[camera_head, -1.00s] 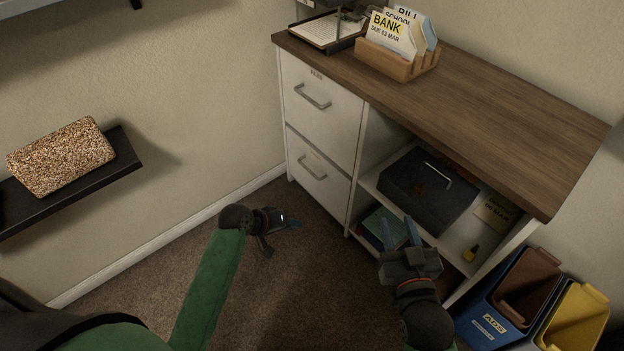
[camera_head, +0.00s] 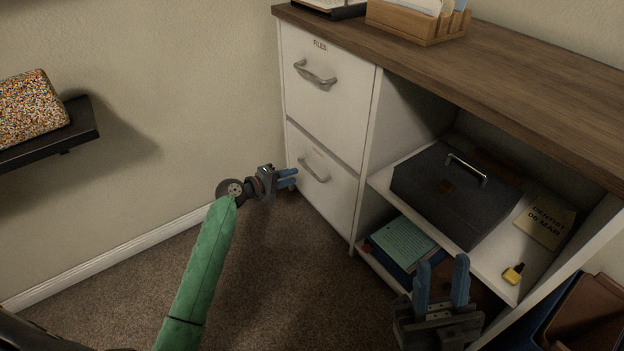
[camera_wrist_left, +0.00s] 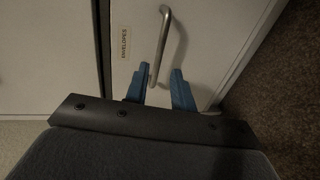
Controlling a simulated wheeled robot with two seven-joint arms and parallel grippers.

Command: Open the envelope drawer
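The envelope drawer is the lower white drawer (camera_head: 325,199), shut, with a curved metal handle (camera_head: 313,169). In the left wrist view its front (camera_wrist_left: 205,40) carries an "ENVELOPES" label (camera_wrist_left: 124,42) beside the handle (camera_wrist_left: 164,42). My left gripper (camera_head: 290,178) is open just in front of the drawer, near the handle's left end. In the left wrist view, the handle's lower end lies between the two blue fingers (camera_wrist_left: 158,86), with gaps showing; I cannot tell whether they reach around it. My right gripper (camera_head: 441,282) is open and empty in front of the open shelves.
The "FILES" drawer (camera_head: 322,105) above is shut. A dark cash box (camera_head: 455,195) sits on the shelf right of the drawers. A black wall shelf (camera_head: 80,125) is at left. Bins (camera_head: 585,315) stand at lower right. The carpet before the drawers is clear.

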